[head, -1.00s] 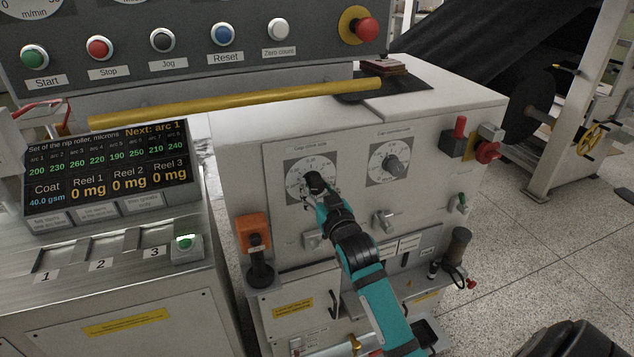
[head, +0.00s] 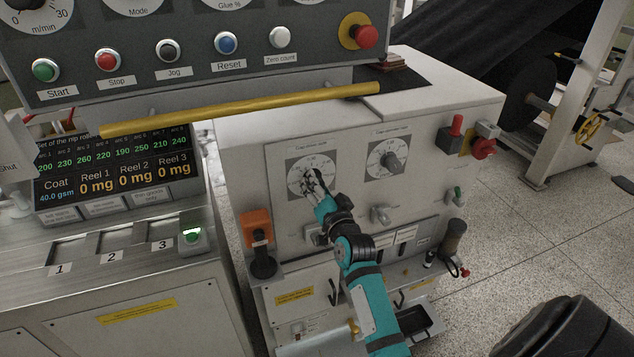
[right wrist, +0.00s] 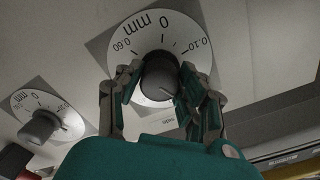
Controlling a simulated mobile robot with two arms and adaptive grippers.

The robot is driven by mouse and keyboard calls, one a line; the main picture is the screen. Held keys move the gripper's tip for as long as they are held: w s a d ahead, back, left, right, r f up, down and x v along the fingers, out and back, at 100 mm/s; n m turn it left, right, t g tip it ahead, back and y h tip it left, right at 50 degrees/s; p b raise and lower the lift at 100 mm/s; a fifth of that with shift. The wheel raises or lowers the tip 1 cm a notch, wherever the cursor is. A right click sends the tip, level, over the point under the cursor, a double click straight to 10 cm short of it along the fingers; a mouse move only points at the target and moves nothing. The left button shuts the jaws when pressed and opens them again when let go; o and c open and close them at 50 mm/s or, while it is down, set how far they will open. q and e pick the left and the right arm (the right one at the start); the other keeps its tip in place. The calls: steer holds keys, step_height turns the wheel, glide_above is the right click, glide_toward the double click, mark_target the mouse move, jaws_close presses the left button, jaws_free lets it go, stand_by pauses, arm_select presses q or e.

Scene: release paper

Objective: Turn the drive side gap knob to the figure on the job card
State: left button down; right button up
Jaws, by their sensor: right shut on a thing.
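Two gap dials with knobs sit on the front of the pale machine cabinet; their labels are too small to read surely. My right gripper (head: 311,184) is at the left dial (head: 297,170), its fingers around that dial's knob. In the right wrist view the dark round knob (right wrist: 158,77) sits between the fingers (right wrist: 158,88), shut on it. Its white scale (right wrist: 165,22) shows mm, 0, 0.10 and 0.60. The other knob (head: 390,160) is free; it also shows in the right wrist view (right wrist: 40,127). I cannot make out a job card. My left gripper is out of view.
A yellow bar (head: 240,108) crosses above the cabinet. Red controls (head: 483,148) stick out at the cabinet's right. A lit display (head: 115,165) stands left.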

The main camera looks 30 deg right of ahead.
steer(key=shift+m, duration=0.4)
steer(key=o, duration=1.2)
steer(key=shift+c, duration=0.2)
steer(key=v, duration=1.2)
steer(key=shift+f, duration=0.1)
